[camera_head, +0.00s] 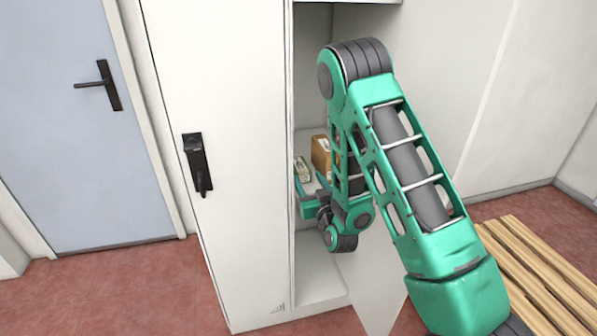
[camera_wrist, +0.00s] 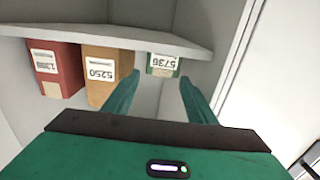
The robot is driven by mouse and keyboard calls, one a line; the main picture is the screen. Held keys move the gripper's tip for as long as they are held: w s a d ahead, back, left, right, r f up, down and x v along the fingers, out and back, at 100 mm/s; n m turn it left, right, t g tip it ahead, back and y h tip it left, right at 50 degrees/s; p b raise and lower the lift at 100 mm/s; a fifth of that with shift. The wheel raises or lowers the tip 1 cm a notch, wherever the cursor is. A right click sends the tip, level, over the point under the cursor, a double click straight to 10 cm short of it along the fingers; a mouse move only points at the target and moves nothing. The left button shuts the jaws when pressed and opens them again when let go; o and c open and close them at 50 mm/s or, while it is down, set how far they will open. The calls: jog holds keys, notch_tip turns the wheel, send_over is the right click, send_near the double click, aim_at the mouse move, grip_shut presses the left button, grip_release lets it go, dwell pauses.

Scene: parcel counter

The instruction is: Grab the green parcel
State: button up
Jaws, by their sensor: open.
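The green parcel (camera_wrist: 161,71), with a white label reading 5736, stands on a cabinet shelf in the wrist view, which looks upside down. My gripper (camera_wrist: 159,77) is open, one finger toward each side of the parcel in the picture. The fingertips look close to it; I cannot tell whether they reach around it or touch. In the head view my gripper (camera_head: 303,186) is inside the open cabinet, partly hidden by my arm. A small labelled parcel by the fingers there looks like the green one.
A brown parcel (camera_wrist: 106,66) stands beside the green one, and a red parcel (camera_wrist: 55,73) stands past it. They share the shelf (camera_wrist: 103,36). The cabinet door (camera_head: 222,150) is at the left of the opening. A wooden slatted pallet (camera_head: 537,275) lies at right.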

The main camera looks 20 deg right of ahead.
aim_at(303, 172)
jog(key=shift+w+a, duration=0.2)
jog(key=shift+w, duration=1.25)
jog(key=shift+w+a, duration=0.15)
jog(key=shift+w, duration=1.3)
jog(key=shift+c, duration=0.4)
jog(key=c, duration=0.8)
